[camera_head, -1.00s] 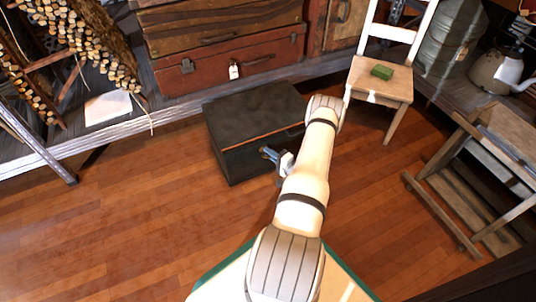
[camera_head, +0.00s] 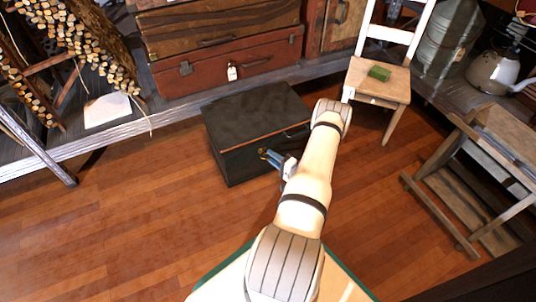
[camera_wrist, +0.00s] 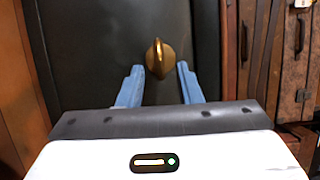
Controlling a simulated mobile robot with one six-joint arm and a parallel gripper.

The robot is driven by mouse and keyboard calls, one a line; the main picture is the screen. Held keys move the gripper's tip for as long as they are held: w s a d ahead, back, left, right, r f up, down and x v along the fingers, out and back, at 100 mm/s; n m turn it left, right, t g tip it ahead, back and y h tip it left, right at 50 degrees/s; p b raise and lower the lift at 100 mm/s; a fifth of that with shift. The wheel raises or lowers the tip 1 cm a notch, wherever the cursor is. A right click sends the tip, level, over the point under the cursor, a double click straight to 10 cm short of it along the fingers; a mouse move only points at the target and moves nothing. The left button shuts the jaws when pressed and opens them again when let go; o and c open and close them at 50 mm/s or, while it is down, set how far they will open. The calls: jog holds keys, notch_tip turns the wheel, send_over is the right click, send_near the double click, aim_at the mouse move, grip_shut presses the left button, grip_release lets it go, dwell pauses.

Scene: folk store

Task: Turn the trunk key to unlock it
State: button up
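The black trunk (camera_head: 250,115) stands shut on the wooden floor in the head view. Its dark front face (camera_wrist: 90,50) fills the middle of the wrist view. The brass key (camera_wrist: 159,58) sticks out from that face, and its round bow shows nearly edge-on. In the head view only a small bit of brass (camera_head: 263,153) shows by the fingertips. My gripper (camera_wrist: 158,80) is open, with one blue finger on each side of the key's line and clear gaps to it. In the head view my gripper (camera_head: 271,157) is close to the trunk's front.
A white chair (camera_head: 380,83) with a green box (camera_head: 380,73) stands behind and right of the trunk. Stacked suitcases (camera_head: 240,62) lie on a raised platform behind. A wooden stand (camera_head: 490,160) is at the right. The floor (camera_head: 120,220) at the left front is clear.

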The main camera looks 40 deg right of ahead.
jog(key=shift+s+d+p, duration=0.2)
jog(key=shift+s+p, duration=0.15)
jog(key=shift+s, duration=0.95)
jog(key=shift+s+d+p, duration=0.2)
jog(key=shift+s+p, duration=0.1)
jog(key=shift+s, duration=1)
jog(key=shift+s, duration=0.1)
